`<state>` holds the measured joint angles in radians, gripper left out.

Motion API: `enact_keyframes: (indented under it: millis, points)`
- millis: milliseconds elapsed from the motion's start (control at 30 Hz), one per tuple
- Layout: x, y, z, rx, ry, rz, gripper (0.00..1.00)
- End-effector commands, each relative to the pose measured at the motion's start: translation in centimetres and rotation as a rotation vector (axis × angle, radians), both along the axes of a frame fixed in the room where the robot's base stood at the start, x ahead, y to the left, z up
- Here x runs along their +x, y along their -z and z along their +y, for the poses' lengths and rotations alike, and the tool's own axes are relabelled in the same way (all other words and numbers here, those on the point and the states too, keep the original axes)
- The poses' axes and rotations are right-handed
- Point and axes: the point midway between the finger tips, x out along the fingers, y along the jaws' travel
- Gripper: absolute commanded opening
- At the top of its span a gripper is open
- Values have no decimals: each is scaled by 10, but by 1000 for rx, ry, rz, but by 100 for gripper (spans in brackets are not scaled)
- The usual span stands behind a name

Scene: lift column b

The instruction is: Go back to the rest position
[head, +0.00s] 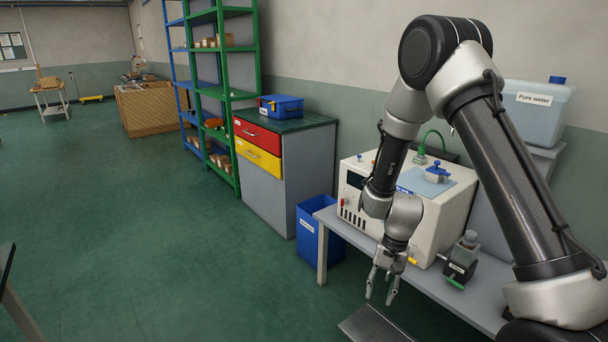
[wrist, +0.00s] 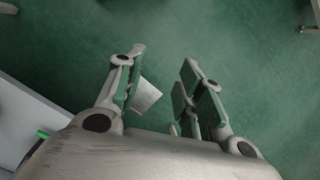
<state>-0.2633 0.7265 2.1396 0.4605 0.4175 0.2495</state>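My gripper (head: 382,287) hangs from my bent arm, fingers pointing down, in front of the near edge of the grey bench. It also shows in the wrist view (wrist: 163,62), where its two fingers stand apart with green floor visible between them. The gripper is open. A small pale flat patch (wrist: 145,95) shows beside the left finger; I cannot tell what it is. No object is seen gripped.
The grey bench (head: 330,219) carries a cream instrument (head: 432,215) and a small dark device with a green handle (head: 456,282), close right of my gripper. A blue bin (head: 318,248) stands left of the bench. Green floor (head: 150,240) at left is clear.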

Motion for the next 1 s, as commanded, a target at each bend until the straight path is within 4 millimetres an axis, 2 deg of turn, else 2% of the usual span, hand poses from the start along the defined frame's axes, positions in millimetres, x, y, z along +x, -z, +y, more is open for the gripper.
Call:
enact_keyframes:
  millis: [33,100,300,400,500,700,833,1000]
  points:
    - [-7,-34,-6,17,-68,1,37]
    - [-22,-76,-18,33,-171,12,37]
    - [-72,-181,-60,30,-396,4,37]
    - [-100,-223,-83,7,-465,-21,37]
    - [-126,-258,-104,-30,-502,-67,37]
    - [-164,-313,-136,-118,-491,-251,37]
    - [-179,-339,-145,-153,-451,-391,37]
    - [-188,-366,-151,-183,-412,-517,37]
